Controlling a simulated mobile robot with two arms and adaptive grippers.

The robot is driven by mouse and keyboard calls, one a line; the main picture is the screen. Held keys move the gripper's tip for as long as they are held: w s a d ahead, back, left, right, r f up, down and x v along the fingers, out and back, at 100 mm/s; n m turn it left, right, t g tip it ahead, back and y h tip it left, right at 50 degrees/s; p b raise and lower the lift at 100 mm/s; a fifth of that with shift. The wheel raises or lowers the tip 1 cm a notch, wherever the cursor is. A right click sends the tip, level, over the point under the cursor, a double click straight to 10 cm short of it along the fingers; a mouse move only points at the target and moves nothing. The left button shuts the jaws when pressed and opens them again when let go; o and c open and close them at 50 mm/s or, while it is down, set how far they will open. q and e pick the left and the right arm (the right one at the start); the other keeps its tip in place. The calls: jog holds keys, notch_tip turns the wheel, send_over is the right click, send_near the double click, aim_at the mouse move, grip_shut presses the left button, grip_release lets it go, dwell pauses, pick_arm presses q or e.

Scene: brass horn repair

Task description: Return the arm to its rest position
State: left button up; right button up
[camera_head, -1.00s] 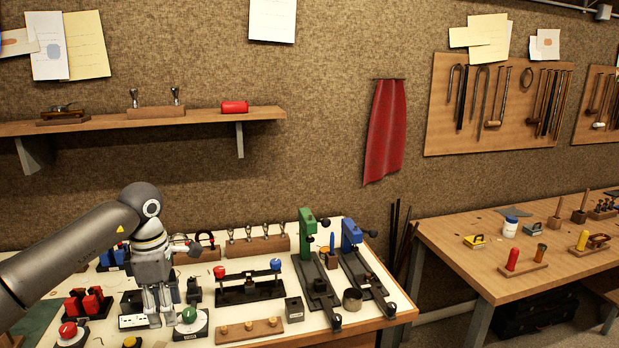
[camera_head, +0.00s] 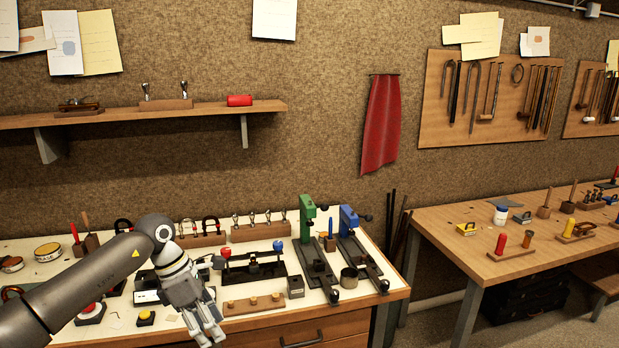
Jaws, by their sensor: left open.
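My left gripper (camera_head: 206,334) hangs at the front edge of the workbench (camera_head: 380,304), low and left of centre in the head view. Its fingers point down and to the right, parted a little, with nothing seen between them. My left arm (camera_head: 85,285) comes in from the left and hides part of the bench top behind it. My right gripper is not in view.
Near the gripper are a wooden block with brass pegs (camera_head: 254,304) and a black fixture with red and blue knobs (camera_head: 254,268). Green (camera_head: 307,225) and blue (camera_head: 348,222) presses stand at the bench's right. A second table (camera_head: 470,260) stands farther right.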

pick_arm(q)
jog(key=w+d+f+n+t+h, duration=0.2)
jog(key=d+f+n+t+h, duration=0.2)
jog(key=d+f+n+h, duration=0.85)
jog(key=s+a+f+n+t+y, duration=0.2)
jog(key=a+f+n+t+y, duration=0.25)
jog(key=f+n, duration=0.6)
jog(key=s+a+f+n+t+y, duration=0.3)
jog(key=f+n+t+y, duration=0.15)
jog(key=f+n, duration=0.55)
jog(key=s+a+f+n+g+y, duration=0.2)
jog(key=s+a+f+n+y, duration=0.15)
jog(key=s+f, duration=0.55)
jog(key=s+a+f+n+g+y, duration=0.2)
jog(key=s+a+f+n, duration=0.15)
jog(key=s+f, duration=0.55)
jog(key=s+f+n+g+y, duration=0.1)
jog(key=s+f+n+g, duration=0.2)
jog(key=s, duration=1.2)
jog(key=s+f+n+g+y, duration=0.1)
jog(key=s+f+n+g, duration=0.3)
jog(key=s, duration=1.1)
jog(key=shift+s+a+f+n, duration=0.3)
jog(key=shift+s+a+f, duration=0.1)
jog(key=shift+f, duration=0.55)
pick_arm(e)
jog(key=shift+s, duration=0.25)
